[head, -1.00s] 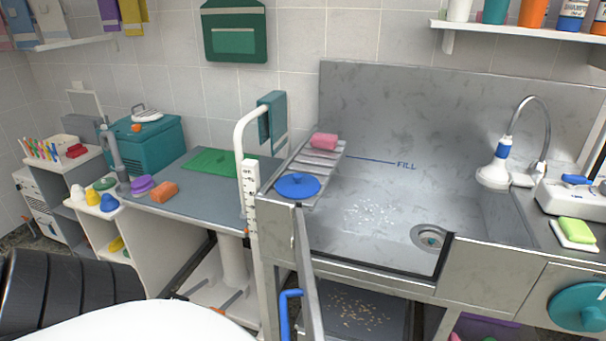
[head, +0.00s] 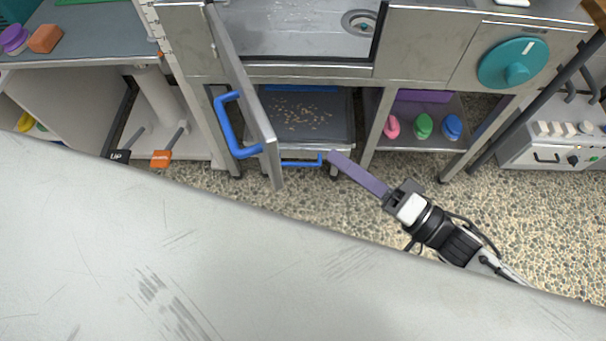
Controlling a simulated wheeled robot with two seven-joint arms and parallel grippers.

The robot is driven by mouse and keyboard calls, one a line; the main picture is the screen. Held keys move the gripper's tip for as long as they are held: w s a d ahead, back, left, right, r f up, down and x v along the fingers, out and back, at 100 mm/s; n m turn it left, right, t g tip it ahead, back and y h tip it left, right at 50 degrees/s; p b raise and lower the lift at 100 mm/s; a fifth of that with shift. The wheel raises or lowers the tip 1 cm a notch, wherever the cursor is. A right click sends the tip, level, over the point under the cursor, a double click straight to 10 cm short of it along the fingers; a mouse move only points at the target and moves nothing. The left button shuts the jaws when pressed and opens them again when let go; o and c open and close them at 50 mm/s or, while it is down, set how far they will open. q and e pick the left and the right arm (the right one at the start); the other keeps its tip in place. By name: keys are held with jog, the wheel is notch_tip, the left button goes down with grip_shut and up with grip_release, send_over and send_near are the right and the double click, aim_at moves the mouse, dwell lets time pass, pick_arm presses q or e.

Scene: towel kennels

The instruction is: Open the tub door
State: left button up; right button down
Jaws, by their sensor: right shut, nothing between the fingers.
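The tub door (head: 244,95) is a grey metal panel hinged at the left of the tub's front opening. It stands swung out toward me, seen nearly edge-on, and the opening beside it is clear. Its blue handle (head: 228,125) is on the door's left face. The steel tub (head: 290,32) is at the top, partly cut off. My right gripper (head: 337,160) has long purple fingers, shut and empty. It is to the right of the door's free end, apart from the door and handle. My left gripper is not in view.
A tray with a blue handle (head: 302,162) and scattered bits sits under the tub. A shelf at right holds pink, green and blue bottles (head: 452,126). A teal dial (head: 513,63) is on the front panel. Pedals (head: 161,158) are at left. Pebbled floor (head: 400,170) is clear in front.

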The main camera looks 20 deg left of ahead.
jog(key=s+d+f+m+g+b, duration=0.1)
jog(key=d+f+g, duration=0.1)
jog(key=d+g, duration=0.4)
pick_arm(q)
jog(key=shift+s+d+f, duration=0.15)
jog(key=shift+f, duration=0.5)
pick_arm(e)
jog(key=s+a, duration=0.2)
jog(key=a, duration=1)
jog(key=shift+a+r+m, duration=0.25)
jog(key=shift+m, duration=0.05)
jog(key=shift+s, duration=0.1)
